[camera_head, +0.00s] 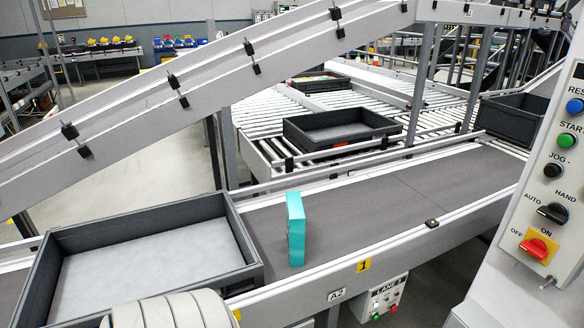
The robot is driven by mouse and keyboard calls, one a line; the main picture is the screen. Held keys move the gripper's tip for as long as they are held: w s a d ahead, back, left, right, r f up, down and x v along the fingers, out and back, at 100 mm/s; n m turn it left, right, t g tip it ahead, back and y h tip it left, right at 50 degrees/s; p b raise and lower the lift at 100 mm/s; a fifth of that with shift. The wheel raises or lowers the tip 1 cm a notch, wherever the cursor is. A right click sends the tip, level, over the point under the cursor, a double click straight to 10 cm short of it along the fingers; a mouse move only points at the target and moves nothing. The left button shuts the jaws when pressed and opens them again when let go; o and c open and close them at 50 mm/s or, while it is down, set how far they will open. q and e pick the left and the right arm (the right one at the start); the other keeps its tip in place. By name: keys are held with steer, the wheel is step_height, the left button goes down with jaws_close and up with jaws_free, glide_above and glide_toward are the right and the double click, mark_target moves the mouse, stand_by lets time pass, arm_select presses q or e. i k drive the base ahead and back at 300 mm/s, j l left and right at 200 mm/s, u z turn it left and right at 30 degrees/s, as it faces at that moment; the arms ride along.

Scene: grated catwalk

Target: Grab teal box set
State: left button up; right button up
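A teal box (296,228) stands upright on the grey belt of the conveyor (400,190), near the middle of the view. It is tall and narrow, with one face turned towards me. It stands to the right of a large dark grey tray (247,243), apart from it. The tray is on the same conveyor at the lower left, and the part of its floor that shows is empty. Neither of my grippers is in view, and nothing is touching the box.
A control panel (560,150) with buttons and knobs rises at the right. A sloping conveyor (215,80) crosses above and behind. Another dark tray (376,122) sits on rollers at the back. The belt right of the box is clear. A small button box (386,297) hangs below the conveyor's front edge.

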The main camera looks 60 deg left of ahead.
mark_target(296, 220)
steer(key=j+u, duration=0.1)
steer(key=u, duration=1.75)
